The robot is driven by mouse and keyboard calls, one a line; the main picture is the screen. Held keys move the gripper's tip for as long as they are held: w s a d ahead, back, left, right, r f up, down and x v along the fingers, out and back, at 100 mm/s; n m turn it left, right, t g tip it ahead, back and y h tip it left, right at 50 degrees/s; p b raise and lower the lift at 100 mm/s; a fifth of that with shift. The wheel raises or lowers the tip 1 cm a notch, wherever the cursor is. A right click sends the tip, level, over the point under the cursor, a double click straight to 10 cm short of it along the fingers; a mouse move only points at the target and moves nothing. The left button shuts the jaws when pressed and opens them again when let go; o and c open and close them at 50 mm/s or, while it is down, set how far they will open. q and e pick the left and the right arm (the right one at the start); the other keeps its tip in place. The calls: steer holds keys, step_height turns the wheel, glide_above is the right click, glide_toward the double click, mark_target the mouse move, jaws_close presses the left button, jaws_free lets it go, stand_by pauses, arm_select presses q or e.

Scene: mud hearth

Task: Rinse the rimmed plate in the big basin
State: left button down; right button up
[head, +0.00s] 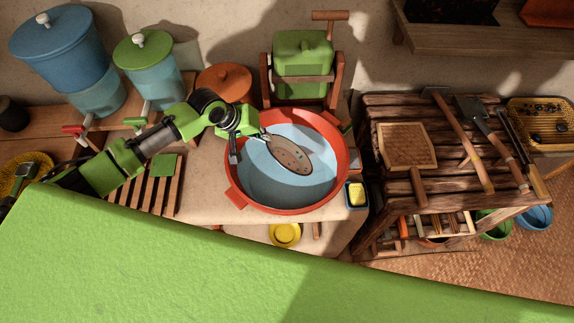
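The big basin (240,192) is a round orange-red tub with side handles, holding pale blue water, on a light bench. The rimmed plate (289,156) is brown with small coloured specks and shows as a slanted oval inside the basin; how deep it sits in the water I cannot tell. My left gripper (251,148) is over the basin's upper left part. Its two fingers are spread, one near the plate's upper left edge and the other apart from the plate to the left. Whether the near finger touches the plate is unclear. My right gripper is not in view.
A blue dispenser (61,48) and a green-lidded dispenser (147,62) stand left. A slatted rack (157,190) lies left of the basin. A small dish with a yellow block (356,194) sits right. A wooden table (400,180) with tools stands further right.

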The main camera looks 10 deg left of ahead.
arm_select(q)
step_height(320, 180, up, 10)
steer(key=p, duration=0.2)
stand_by(0.8)
stand_by(1.1)
